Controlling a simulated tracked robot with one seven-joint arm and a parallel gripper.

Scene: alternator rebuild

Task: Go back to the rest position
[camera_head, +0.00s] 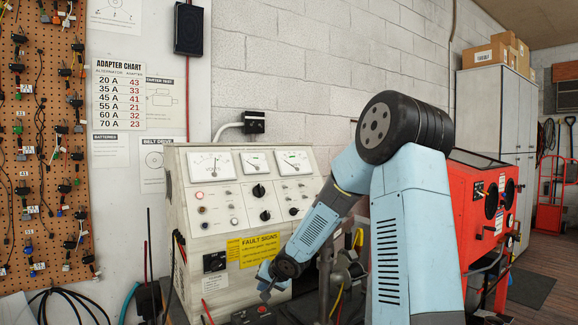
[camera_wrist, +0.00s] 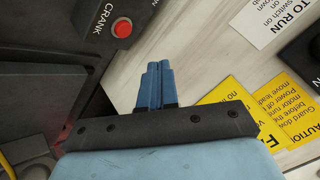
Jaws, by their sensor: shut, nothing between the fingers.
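My gripper (camera_wrist: 155,88) shows in the wrist view with its two blue fingers together and nothing between them. In the head view my gripper (camera_head: 266,288) is low in front of the test bench panel (camera_head: 214,255), at the end of my bent arm. In the wrist view a red button (camera_wrist: 122,28) labelled CRANK lies just beyond the fingertips, up and to the left. I cannot tell whether the fingers touch the panel. My forearm hides part of the bench's right side.
The bench has gauges (camera_head: 250,163), knobs and a yellow FAULT SIGNS label (camera_head: 259,248). A pegboard (camera_head: 40,140) with hanging cables is at left. A red cabinet (camera_head: 482,215) stands right of my arm, with a grey locker (camera_head: 497,110) behind. Open floor shows at far right.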

